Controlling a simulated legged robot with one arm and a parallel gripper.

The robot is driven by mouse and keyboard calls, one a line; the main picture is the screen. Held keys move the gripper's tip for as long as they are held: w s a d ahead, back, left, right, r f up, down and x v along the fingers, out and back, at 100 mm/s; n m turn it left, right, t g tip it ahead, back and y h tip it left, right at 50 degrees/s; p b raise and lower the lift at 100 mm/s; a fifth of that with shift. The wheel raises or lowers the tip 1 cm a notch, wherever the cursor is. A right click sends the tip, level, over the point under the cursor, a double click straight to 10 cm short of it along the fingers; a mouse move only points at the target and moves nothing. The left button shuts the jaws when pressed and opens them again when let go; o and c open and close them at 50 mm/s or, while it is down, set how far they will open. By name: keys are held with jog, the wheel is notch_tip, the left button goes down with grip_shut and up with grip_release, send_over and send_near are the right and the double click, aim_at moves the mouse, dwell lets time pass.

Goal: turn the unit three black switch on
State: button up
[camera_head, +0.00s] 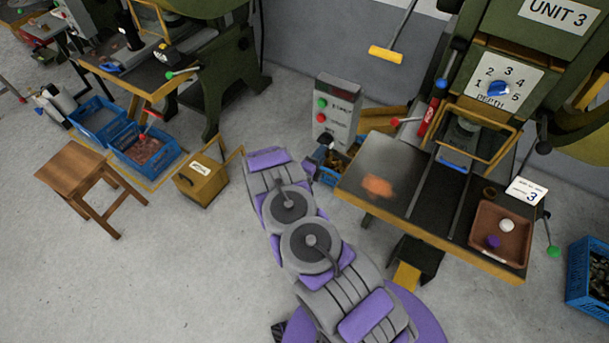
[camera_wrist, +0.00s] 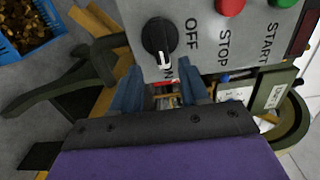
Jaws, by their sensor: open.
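The black switch (camera_wrist: 158,37) is a round knob on the grey control box (camera_wrist: 215,50). Its white mark points down in the wrist view, toward the partly hidden ON label (camera_wrist: 168,72); the OFF label (camera_wrist: 191,34) is to its right. My gripper (camera_wrist: 162,88) is open, its two blue fingers apart just below the knob in the picture, with nothing seen between them but background.
Red STOP (camera_wrist: 231,7) and green START buttons sit on the same box. The press table (camera_head: 385,165) is close on the right in the head view.

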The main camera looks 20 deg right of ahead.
jog(key=v, duration=1.3)
jog(key=shift+s+a+p, duration=0.15)
jog(key=shift+a+p, duration=0.1)
jog(key=shift+p, duration=0.1)
